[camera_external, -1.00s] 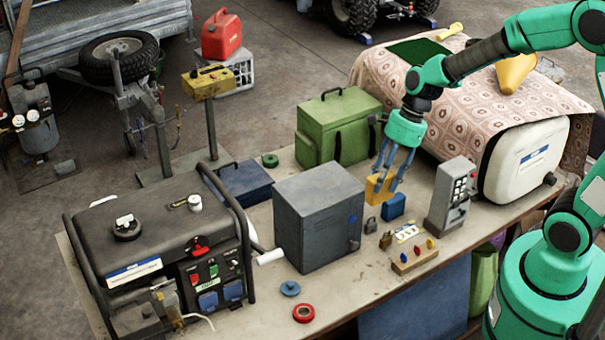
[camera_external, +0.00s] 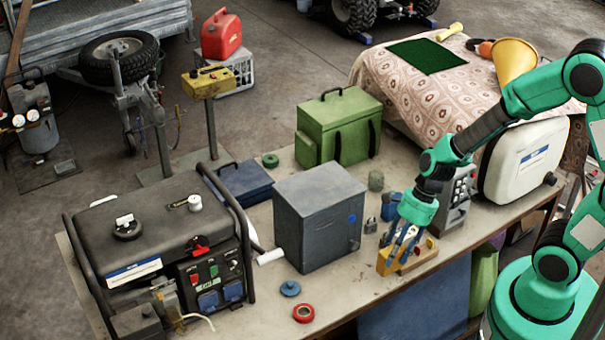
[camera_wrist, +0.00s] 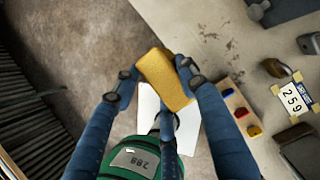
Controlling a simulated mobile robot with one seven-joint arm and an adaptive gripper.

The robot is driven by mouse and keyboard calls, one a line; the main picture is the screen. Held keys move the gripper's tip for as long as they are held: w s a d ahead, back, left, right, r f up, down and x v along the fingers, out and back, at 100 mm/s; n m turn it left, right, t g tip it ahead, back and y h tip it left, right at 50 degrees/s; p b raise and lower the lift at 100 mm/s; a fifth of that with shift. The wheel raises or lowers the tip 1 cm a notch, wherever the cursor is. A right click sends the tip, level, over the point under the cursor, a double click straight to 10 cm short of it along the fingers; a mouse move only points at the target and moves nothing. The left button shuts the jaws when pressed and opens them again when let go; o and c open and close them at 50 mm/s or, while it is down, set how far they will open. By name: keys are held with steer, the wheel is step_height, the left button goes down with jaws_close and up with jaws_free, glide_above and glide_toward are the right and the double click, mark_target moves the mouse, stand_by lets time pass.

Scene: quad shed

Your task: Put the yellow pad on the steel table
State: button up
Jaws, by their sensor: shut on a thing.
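The yellow pad (camera_external: 384,265) is a small thick block held between the fingers of my gripper (camera_external: 394,254). In the wrist view the pad (camera_wrist: 163,78) sits between the fingertips of my gripper (camera_wrist: 157,82), which is shut on it. The long pale, worn table (camera_external: 340,288) lies beneath in the external view; its material is hard to tell. The pad is near the table's front edge, beside a wooden block with coloured knobs (camera_external: 420,256). In the wrist view, floor shows left of the pad and tabletop right of it. Its height above the table is unclear.
A grey metal box (camera_external: 310,225) stands left of my gripper, and a grey keypad box (camera_external: 457,200) behind it. A padlock (camera_external: 371,225) and a blue item (camera_external: 390,204) are close by. Bare tabletop lies near the red ring (camera_external: 304,313).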

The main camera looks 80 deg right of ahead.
step_height(320, 180, down, 6)
steer(key=s+a+b, duration=0.2)
steer(key=shift+s+r, duration=0.15)
steer(key=shift+s, duration=0.15)
steer(key=shift+d, duration=0.1)
steer(key=w+d+f+b, duration=0.1)
steer(key=w+d+b, duration=0.1)
steer(key=w, duration=1.3)
steer(key=shift+d+f+b, duration=0.2)
steer(key=shift+d+b, duration=0.1)
steer(key=shift+w, duration=0.1)
steer(key=shift+w+f+b, duration=0.15)
steer(key=shift+f+b, duration=0.25)
steer(key=shift+f, duration=0.5)
steer(key=shift+w+f+b, duration=0.15)
steer(key=shift+f+b, duration=0.25)
steer(key=shift+f, duration=0.5)
steer(key=shift+f, duration=0.1)
